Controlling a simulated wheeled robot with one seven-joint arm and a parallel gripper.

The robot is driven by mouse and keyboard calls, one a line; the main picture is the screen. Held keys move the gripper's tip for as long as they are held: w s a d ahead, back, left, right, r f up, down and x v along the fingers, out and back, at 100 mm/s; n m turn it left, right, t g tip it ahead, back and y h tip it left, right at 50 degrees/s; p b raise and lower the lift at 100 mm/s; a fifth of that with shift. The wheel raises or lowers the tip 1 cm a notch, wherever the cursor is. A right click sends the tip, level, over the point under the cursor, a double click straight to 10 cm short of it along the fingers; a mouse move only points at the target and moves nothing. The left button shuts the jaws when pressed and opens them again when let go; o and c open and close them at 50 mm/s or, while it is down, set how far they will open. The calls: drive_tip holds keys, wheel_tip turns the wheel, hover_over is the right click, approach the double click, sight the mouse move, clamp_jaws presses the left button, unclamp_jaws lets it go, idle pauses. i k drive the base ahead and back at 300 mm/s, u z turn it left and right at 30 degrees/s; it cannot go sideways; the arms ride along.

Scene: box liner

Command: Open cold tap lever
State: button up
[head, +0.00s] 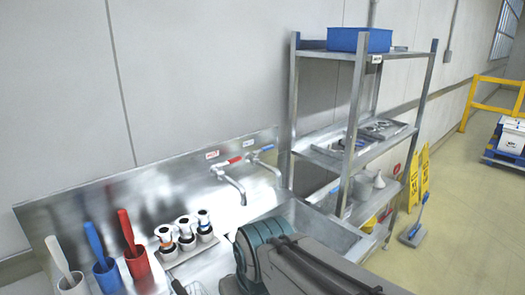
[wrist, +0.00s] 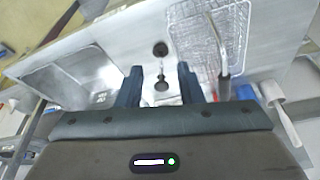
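The cold tap has a blue lever (head: 267,148) on the steel backsplash, in the head view, below a small blue-marked label. I cannot make out the blue lever in the wrist view.
The steel sink (head: 312,222) lies below the taps. Brushes in cups, such as the red one (head: 131,240), and several bottles (head: 186,232) stand on the left counter. A steel shelf rack (head: 355,130) stands right. A wire basket (wrist: 205,50) shows in the wrist view.

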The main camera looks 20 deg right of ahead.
sight(268, 148)
drive_tip(key=k, duration=1.2)
drive_tip(key=z, duration=0.6)
drive_tip(key=i, duration=0.35)
drive_tip(key=z, duration=0.8)
drive_tip(key=i, duration=1.3)
drive_tip(key=u, duration=0.9)
drive_tip(key=i, duration=0.3)
drive_tip(key=u, duration=0.45)
